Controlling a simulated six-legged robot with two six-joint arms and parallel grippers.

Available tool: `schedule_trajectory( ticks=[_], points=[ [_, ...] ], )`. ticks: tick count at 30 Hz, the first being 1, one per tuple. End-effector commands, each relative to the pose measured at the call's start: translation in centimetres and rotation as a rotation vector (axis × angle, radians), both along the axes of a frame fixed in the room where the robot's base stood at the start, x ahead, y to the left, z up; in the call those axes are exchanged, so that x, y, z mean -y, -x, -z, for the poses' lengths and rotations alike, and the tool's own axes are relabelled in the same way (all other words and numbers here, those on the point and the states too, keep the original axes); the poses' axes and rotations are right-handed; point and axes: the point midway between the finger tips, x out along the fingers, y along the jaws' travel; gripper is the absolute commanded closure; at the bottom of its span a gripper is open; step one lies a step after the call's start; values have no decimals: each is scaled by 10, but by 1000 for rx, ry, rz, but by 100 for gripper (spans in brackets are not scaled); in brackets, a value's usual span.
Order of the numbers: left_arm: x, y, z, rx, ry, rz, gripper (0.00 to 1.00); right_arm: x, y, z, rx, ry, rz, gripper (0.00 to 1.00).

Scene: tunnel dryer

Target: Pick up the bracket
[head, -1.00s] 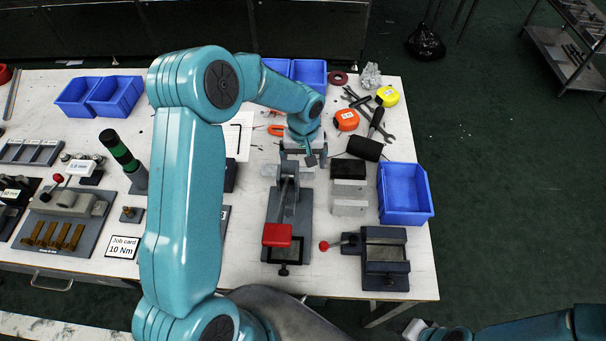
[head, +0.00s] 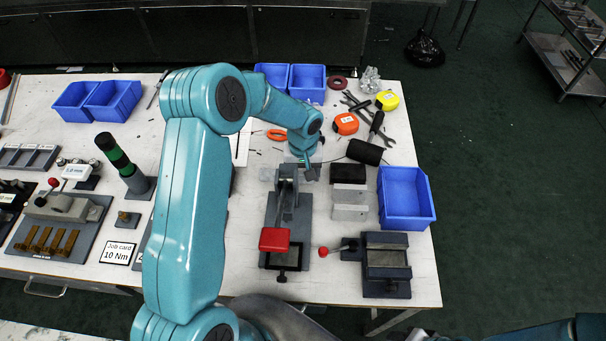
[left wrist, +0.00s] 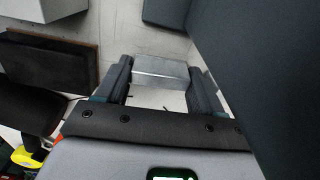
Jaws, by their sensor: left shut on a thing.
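The bracket (left wrist: 161,72) is a pale grey metal piece with a bright edge. In the left wrist view it sits between the two dark fingers of my left gripper (left wrist: 161,88), which is shut on it. In the head view my left gripper (head: 305,168) is low over the table, just behind the grey toggle-clamp fixture (head: 297,215) with the red handle end. The bracket is hard to make out there, largely hidden by the gripper and fixture. My right gripper is not clearly visible; only part of that arm shows at the bottom right.
A black block (head: 348,173) and a grey block (head: 350,204) stand close right of the fixture. A blue bin (head: 406,214) and a small vise (head: 387,281) are farther right. Tape measures and wrenches lie behind. A green-and-black post (head: 118,160) stands left of my arm.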

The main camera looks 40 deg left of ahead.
Motion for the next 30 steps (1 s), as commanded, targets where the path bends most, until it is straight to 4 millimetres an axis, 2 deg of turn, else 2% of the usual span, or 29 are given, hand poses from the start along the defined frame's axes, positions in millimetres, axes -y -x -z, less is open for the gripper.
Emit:
schedule_trajectory(
  ticks=[5,8,11,21,25,30],
  points=[
    [0,-1,-11,3,-1,0,67,0,0,1,0,0,0,57],
    [0,-1,-26,5,-1,0,66,0,0,2,0,0,0,57],
    [0,-2,-50,7,-1,-1,66,0,0,4,0,0,0,57],
    [0,-1,-148,7,-1,0,67,0,0,7,0,0,0,57],
    [0,-1,-173,4,-1,1,67,0,0,7,0,0,0,57],
    [0,-1,-193,2,-1,0,67,0,0,6,0,0,0,57]
  ],
)
